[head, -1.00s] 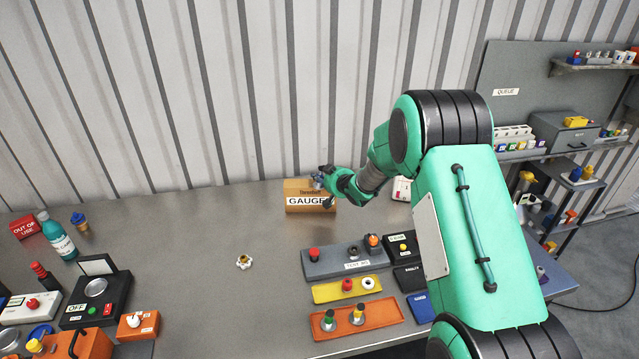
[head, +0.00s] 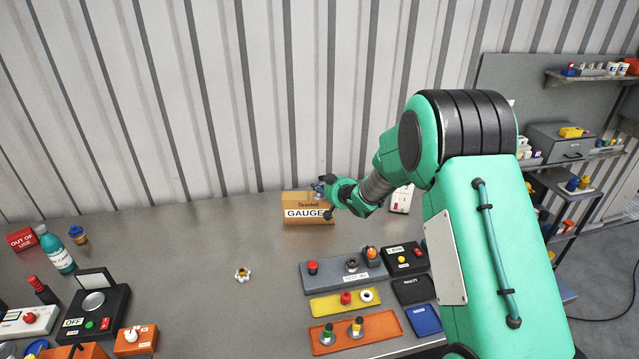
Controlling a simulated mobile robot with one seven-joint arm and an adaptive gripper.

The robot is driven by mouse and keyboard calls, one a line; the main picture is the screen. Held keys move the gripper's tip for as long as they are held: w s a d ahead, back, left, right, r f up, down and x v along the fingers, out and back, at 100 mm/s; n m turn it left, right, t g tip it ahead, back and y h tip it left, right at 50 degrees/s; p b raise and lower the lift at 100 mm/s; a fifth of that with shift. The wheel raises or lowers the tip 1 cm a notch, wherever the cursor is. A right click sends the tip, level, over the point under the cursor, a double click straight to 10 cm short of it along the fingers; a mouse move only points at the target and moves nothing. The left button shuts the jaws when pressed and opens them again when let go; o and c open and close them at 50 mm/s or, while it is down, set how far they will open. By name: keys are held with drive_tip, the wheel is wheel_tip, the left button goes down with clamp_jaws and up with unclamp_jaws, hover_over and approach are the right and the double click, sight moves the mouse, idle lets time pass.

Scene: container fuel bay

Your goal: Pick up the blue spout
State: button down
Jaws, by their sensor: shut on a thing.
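My gripper (head: 322,188) is at the back of the workbench, at the upper right corner of the cardboard box labelled GAUGE (head: 295,214), and overlaps it in the head view. It is shut on a small grey-blue thing. The thing is too small and too covered by the fingers for me to tell whether it is the blue spout.
A brass fitting (head: 243,274) lies mid-bench. Grey (head: 325,285), yellow (head: 320,307) and orange (head: 375,332) trays hold small parts to its right. A teal bottle (head: 58,254), a red OUT OF USE block (head: 22,239) and a black OFF device (head: 112,318) are at left.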

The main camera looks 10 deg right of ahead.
drive_tip(key=s+r, duration=0.1)
drive_tip(key=s, duration=1.1)
drive_tip(key=shift+s+r+p, duration=0.15)
drive_tip(key=shift+p, duration=0.2)
drive_tip(key=shift+a, duration=0.1)
drive_tip(key=shift+n, duration=0.5)
drive_tip(key=w+a+p, duration=0.1)
drive_tip(key=w+a, duration=0.1)
drive_tip(key=w, duration=0.1)
drive_tip(key=shift+a+r, duration=0.1)
drive_tip(key=shift+a, duration=0.25)
drive_tip(key=shift+w, duration=0.1)
drive_tip(key=w, duration=0.5)
drive_tip(key=w+f, duration=0.1)
drive_tip(key=w, duration=0.9)
drive_tip(key=shift+a+f, duration=0.1)
drive_tip(key=shift+f, duration=0.1)
drive_tip(key=shift+w, duration=0.15)
